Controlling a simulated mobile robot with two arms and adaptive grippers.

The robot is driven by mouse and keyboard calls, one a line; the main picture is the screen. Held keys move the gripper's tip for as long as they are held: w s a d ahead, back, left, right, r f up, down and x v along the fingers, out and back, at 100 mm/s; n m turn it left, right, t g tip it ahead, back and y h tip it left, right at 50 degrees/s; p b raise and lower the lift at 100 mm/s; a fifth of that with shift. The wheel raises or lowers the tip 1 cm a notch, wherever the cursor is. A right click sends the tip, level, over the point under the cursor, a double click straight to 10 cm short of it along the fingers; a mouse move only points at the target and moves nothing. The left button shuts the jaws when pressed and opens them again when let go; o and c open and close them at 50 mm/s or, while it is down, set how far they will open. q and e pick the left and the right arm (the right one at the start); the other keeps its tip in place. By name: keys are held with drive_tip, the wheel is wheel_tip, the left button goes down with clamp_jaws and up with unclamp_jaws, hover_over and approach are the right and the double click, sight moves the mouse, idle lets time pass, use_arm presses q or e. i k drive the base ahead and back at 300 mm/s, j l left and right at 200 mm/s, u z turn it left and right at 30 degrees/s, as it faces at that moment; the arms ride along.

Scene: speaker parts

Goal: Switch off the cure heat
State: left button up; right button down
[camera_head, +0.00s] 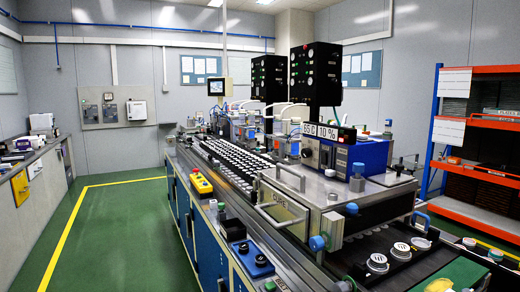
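The metal cure chamber (337,198), with the word CURE on its front flap, stands over the line at the middle right. A display sign (320,131) above it reads about 55 C and 10 %. Behind the sign is a blue-sided control unit (372,154) with small knobs or dials on its face, too small to read. A blue box with dark knobs (253,258) sits on the near edge of the line. I cannot tell which control switches the cure heat. Neither of my grippers is in view.
A yellow box with a red button (201,184) sits on the bench edge. Rows of dark parts (230,160) run along the line. Round speaker parts (377,262) lie at the near right. An orange-and-blue rack (480,150) stands right. The green floor (125,235) at left is clear.

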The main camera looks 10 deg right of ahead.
sight(324, 158)
drive_tip(key=i+j+u, duration=0.1)
drive_tip(key=i+u, duration=0.25)
drive_tip(key=i, duration=0.55)
